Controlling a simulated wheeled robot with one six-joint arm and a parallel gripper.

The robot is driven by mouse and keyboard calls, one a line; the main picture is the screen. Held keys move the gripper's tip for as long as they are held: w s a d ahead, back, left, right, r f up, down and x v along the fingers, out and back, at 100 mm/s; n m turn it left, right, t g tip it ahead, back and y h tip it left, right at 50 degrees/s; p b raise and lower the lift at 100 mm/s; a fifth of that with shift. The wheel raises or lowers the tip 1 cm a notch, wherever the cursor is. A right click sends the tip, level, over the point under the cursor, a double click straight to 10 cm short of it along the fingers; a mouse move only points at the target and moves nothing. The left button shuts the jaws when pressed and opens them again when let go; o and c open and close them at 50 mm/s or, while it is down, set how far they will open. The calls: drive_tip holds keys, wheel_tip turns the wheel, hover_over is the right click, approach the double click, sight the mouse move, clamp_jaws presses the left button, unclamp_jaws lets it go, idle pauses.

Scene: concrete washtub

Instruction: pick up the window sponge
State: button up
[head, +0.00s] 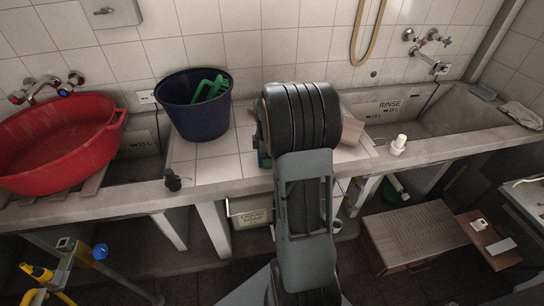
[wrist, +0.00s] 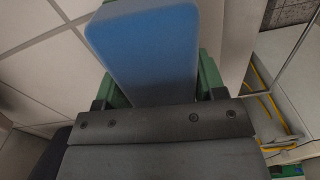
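A blue block, which looks like the window sponge (wrist: 145,50), fills the top middle of the wrist view. In the head view my arm covers the sponge and most of the gripper; only a bit of green (head: 262,152) shows left of the arm, over the tiled counter.
On the tiled counter (head: 215,168) a dark blue bucket (head: 195,115) with a green item inside stands left of my arm. A red tub (head: 60,145) is far left. A beige block (head: 351,131) and a small white bottle (head: 398,145) are to the right. A wooden case (head: 415,235) lies below.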

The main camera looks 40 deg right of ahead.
drive_tip(key=c, duration=0.3)
drive_tip(key=shift+r, duration=0.4)
wheel_tip(320, 180, up, 2)
drive_tip(key=shift+r+p, duration=0.1)
drive_tip(key=shift+p, duration=0.2)
drive_tip(key=s+a+r, duration=0.6)
drive_tip(key=s, duration=0.1)
drive_tip(key=s+a+r, duration=0.2)
drive_tip(key=s+r, duration=0.2)
drive_tip(key=shift+a+p, duration=0.4)
